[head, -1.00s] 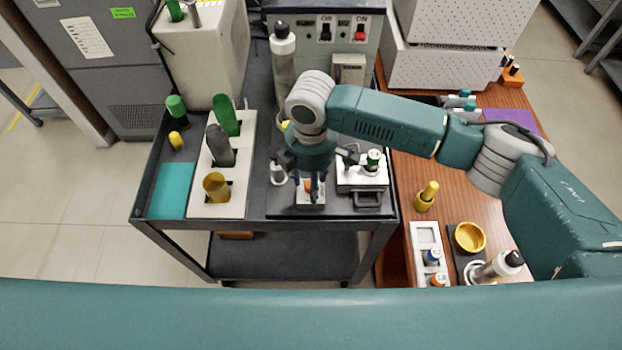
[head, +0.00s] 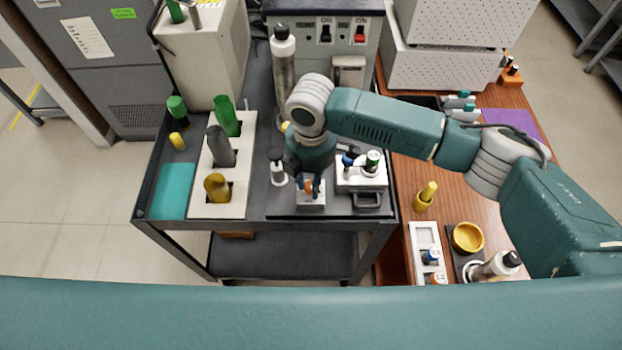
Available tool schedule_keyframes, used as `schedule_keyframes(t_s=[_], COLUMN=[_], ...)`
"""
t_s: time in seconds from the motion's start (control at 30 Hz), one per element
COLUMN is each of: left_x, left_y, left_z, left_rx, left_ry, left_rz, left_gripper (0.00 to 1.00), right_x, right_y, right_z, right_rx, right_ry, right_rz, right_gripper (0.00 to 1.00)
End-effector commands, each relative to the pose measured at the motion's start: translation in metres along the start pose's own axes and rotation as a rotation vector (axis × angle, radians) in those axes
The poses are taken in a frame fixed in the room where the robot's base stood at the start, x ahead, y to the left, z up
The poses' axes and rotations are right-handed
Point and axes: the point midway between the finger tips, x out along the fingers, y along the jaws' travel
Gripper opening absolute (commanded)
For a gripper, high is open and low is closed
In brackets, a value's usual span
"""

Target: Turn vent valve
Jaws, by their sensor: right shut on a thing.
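My right gripper (head: 309,188) points down over the dark cart, at a small white block (head: 312,201) near the cart's front edge. It is shut on a small orange knob (head: 308,186) on top of this block, seemingly the vent valve. My left gripper is not in view.
A white device with a green-capped vial (head: 373,160) stands close right of the gripper. A small bottle (head: 278,170) stands close left. A white rack (head: 235,205) holds green, grey and yellow pieces. A tall bottle (head: 284,70) stands behind.

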Motion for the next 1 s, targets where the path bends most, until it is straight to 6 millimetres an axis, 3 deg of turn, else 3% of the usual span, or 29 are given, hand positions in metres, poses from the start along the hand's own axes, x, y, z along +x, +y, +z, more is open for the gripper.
schedule_keyframes(t_s=[0.4, 1.0], left_x=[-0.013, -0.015], left_y=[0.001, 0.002], left_z=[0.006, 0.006], left_rx=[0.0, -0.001], left_ry=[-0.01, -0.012], left_rz=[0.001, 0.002], left_gripper=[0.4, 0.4], right_x=[-0.002, -0.002], right_y=[0.001, 0.002], right_z=[-0.001, 0.0], right_rx=[-0.392, -0.958], right_ry=[0.001, -0.001], right_rz=[0.001, 0.002], right_gripper=[0.0, 0.0])
